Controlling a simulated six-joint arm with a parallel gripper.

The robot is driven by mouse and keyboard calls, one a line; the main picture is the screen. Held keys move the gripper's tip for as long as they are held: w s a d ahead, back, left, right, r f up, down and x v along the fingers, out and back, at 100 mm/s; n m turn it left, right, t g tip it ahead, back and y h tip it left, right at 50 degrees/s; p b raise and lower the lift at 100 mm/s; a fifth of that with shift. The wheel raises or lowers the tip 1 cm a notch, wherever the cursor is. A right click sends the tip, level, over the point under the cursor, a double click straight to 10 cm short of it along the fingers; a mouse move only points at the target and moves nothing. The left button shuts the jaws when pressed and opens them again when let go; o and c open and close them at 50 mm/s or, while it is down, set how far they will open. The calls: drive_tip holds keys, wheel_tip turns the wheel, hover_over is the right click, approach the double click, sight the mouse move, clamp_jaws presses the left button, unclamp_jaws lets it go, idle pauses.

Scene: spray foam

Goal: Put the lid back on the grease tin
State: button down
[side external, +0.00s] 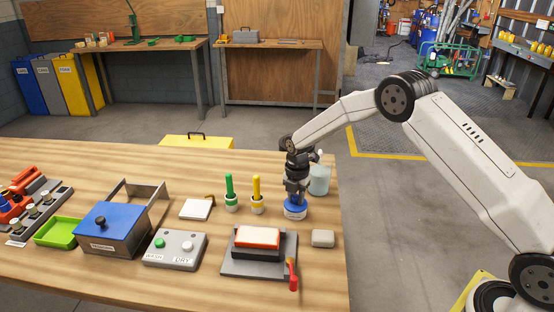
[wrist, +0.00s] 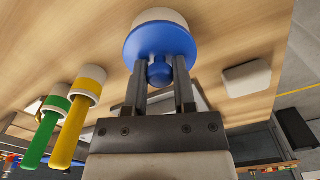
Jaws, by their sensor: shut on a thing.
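The blue lid (side external: 295,207) with a round knob (wrist: 160,73) is at the right part of the wooden table. My gripper (side external: 296,199) points down over it, and in the wrist view its two fingers (wrist: 160,64) are closed around the knob. The pale grease tin (side external: 295,216) shows as a thin band below the lid, and as a cream round body (wrist: 160,17) beyond it in the wrist view. The lid lines up with the tin and hides its opening. I cannot tell whether the lid is fully seated or slightly above the rim.
A green-handled tool (side external: 230,190) and a yellow-handled tool (side external: 257,192) stand left of the tin. A translucent jar (side external: 320,180) is close behind it. A grey block (side external: 323,238) and a base with an orange-topped pad (side external: 257,237) lie in front. The table's right edge is near.

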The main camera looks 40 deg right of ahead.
idle(0.4)
unclamp_jaws()
drive_tip(key=shift+r, duration=0.15)
idle(0.4)
drive_tip(key=shift+r, duration=3.35)
clamp_jaws()
drive_tip(key=shift+f, duration=2.45)
